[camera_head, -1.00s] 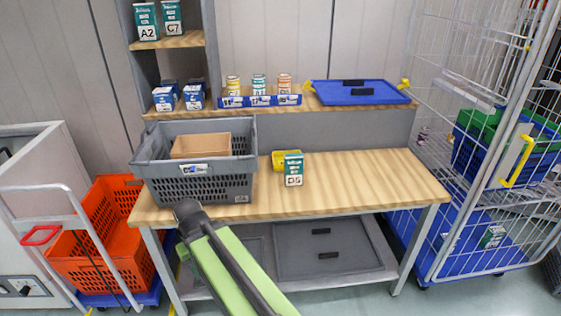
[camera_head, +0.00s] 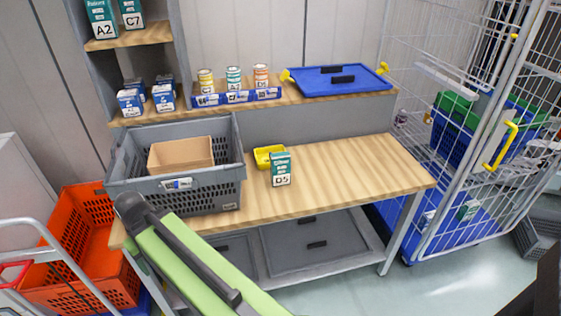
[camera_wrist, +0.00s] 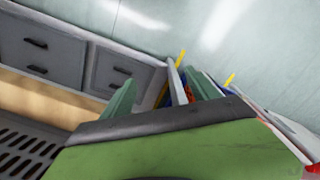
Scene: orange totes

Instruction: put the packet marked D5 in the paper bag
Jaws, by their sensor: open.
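The packet marked D5 (camera_head: 281,169) is a small teal and white box standing upright on the wooden workbench (camera_head: 345,165), just in front of a small yellow bin (camera_head: 268,155). An open brown container (camera_head: 181,154) sits inside a grey crate (camera_head: 176,202) on the left of the bench; I cannot tell whether it is the paper bag. My green arm crosses the lower left of the head view in front of the bench.
A shelf behind holds several cans (camera_head: 233,78) and a blue lid (camera_head: 335,79). Packets A2 (camera_head: 102,24) and C7 stand higher left. An orange tote (camera_head: 72,240) is left of the bench, a wire cage trolley (camera_head: 470,150) right. The bench right of D5 is clear.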

